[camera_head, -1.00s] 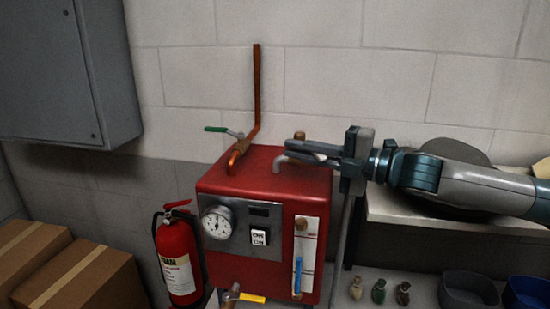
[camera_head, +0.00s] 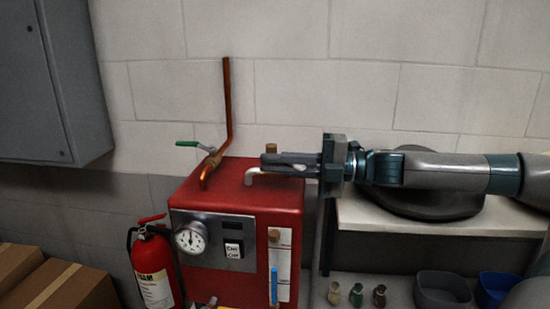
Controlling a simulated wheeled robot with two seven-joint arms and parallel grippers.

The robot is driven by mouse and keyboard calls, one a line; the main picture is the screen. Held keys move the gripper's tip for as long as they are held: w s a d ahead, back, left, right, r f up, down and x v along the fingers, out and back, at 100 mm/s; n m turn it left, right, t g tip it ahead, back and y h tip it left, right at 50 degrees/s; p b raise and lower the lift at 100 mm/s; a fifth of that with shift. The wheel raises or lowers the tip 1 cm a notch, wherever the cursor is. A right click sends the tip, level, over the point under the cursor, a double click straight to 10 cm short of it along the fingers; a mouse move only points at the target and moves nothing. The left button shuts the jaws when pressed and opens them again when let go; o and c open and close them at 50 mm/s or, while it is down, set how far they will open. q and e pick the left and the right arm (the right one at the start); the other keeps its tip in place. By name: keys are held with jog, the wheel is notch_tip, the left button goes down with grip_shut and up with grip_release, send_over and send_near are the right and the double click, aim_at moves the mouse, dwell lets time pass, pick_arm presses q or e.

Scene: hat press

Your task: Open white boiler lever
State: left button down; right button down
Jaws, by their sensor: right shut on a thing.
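The red boiler (camera_head: 238,196) stands at lower centre. A white lever (camera_head: 251,175) bends up from its top and runs right toward my right gripper. My right gripper (camera_head: 275,163) comes in from the right, lies almost level over the boiler top and is shut on the white lever. The fingers hide part of the lever. My left gripper is not in view.
A copper pipe (camera_head: 228,100) with a green-handled valve (camera_head: 187,144) rises left of the lever. A brown knob (camera_head: 271,148) is just behind the fingers. A fire extinguisher (camera_head: 153,268) stands left of the boiler, and a shelf (camera_head: 360,218) stands to the right.

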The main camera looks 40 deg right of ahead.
dwell(0.3)
jog(key=c, duration=1.9)
grip_release()
jog(key=shift+o, duration=0.2)
